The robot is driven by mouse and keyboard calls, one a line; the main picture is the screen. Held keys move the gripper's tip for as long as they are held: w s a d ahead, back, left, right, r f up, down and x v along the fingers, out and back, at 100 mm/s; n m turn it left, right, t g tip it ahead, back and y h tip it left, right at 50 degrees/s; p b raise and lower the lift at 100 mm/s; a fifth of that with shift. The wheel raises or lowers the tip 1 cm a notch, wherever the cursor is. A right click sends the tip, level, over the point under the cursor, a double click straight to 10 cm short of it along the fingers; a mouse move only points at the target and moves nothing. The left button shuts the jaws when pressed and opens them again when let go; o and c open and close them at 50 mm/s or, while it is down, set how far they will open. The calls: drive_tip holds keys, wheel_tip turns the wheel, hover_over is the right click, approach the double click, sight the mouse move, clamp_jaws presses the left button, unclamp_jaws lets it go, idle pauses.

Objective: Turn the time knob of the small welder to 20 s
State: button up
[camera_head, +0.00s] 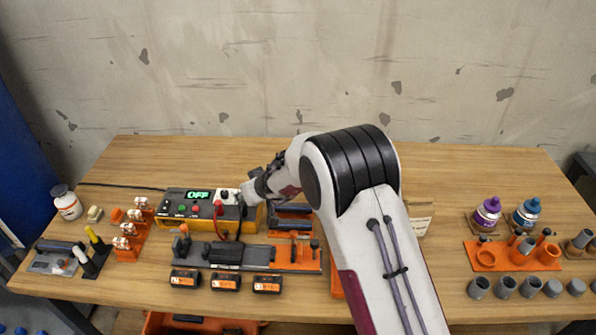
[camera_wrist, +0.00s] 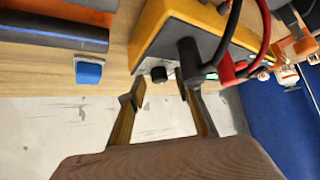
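The small welder (camera_head: 174,222) is a yellow box with a dark top panel on the left half of the table. Its green display (camera_head: 198,195) reads OFF. A dark knob on a pale patch (camera_head: 225,195) sits right of the display. My gripper (camera_head: 247,194) is at the welder's right end, partly hidden by my arm. In the wrist view the welder (camera_wrist: 150,38) fills the upper middle. My gripper (camera_wrist: 156,94) is open there, with a small black knob (camera_wrist: 158,74) between and just beyond the fingertips. The knob's time markings are too small to read.
Black and red cables with plugs (camera_wrist: 192,60) rise from the welder close to the right finger. A grey-and-orange fixture (camera_head: 285,258) and several orange-labelled blocks (camera_head: 225,283) lie in front. A wall stands behind; the table behind the welder is mostly clear.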

drive_tip(key=shift+w+d+n+g+y, duration=0.15)
drive_tip(key=shift+n+g+y, duration=0.65)
drive_tip(key=shift+n, duration=0.7)
drive_tip(key=shift+w+n+g+y, duration=0.15)
drive_tip(key=shift+n+g+y, duration=0.55)
drive_tip(key=shift+n+g, duration=1)
drive_tip(key=shift+n, duration=0.5)
drive_tip(key=shift+d, duration=0.1)
drive_tip(key=shift+d+r, duration=0.2)
drive_tip(key=shift+r, duration=0.05)
drive_tip(key=s+d+r+m+h, duration=0.1)
drive_tip(key=s+d+r+m, duration=0.1)
drive_tip(key=s+d+r, duration=0.5)
drive_tip(key=s+d+r+m+h, duration=0.1)
drive_tip(key=s+d+r, duration=0.6)
drive_tip(key=r, duration=0.7)
drive_tip(key=shift+s+d+m+t+h, duration=0.3)
drive_tip(key=shift+d+m+t, duration=0.1)
drive_tip(key=shift+d+m, duration=0.55)
